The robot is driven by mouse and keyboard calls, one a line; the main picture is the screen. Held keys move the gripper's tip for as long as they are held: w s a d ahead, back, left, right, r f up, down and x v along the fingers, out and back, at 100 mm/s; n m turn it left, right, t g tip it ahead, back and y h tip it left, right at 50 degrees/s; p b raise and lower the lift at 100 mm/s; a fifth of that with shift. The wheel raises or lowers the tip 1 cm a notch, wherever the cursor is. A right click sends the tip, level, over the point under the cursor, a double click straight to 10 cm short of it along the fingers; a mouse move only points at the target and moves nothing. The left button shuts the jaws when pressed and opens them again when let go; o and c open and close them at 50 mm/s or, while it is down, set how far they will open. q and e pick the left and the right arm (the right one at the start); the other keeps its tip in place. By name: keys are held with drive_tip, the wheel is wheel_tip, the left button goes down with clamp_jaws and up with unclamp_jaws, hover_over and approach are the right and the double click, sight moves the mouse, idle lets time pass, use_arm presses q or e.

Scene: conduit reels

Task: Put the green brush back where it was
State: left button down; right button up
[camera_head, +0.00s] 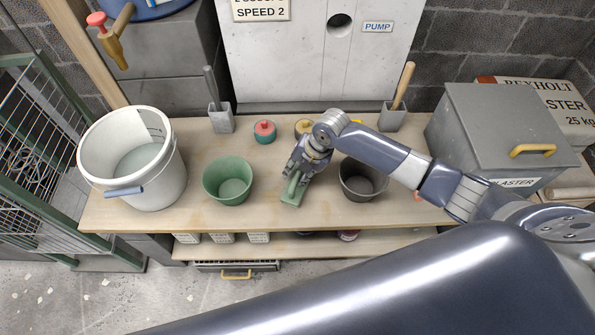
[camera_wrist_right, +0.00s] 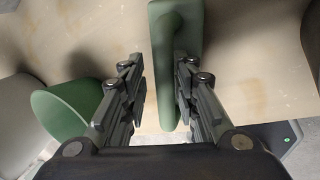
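The green brush (camera_head: 292,192) lies on the wooden workbench, near its front edge, between the green bucket (camera_head: 229,181) and the dark bucket (camera_head: 361,180). My right gripper (camera_head: 297,166) is directly over it, pointing down. In the right wrist view the brush (camera_wrist_right: 168,62) has a long rounded handle on a flat green body. The two fingers (camera_wrist_right: 161,85) stand on either side of the handle. A strip of bench shows between the left finger and the handle; the right finger is very close to it. My left gripper is in no view.
A white bucket (camera_head: 133,160) stands at the bench's left. Grey holders with a dark-handled tool (camera_head: 221,120) and a wooden-handled tool (camera_head: 391,117) stand at the back. A red-and-teal pot (camera_head: 265,132) is between them. A grey plaster bin (camera_head: 500,135) fills the right end.

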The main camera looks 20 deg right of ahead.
drive_tip(key=shift+s+d, duration=0.1)
drive_tip(key=v, duration=1.2)
drive_tip(key=shift+p, duration=0.4)
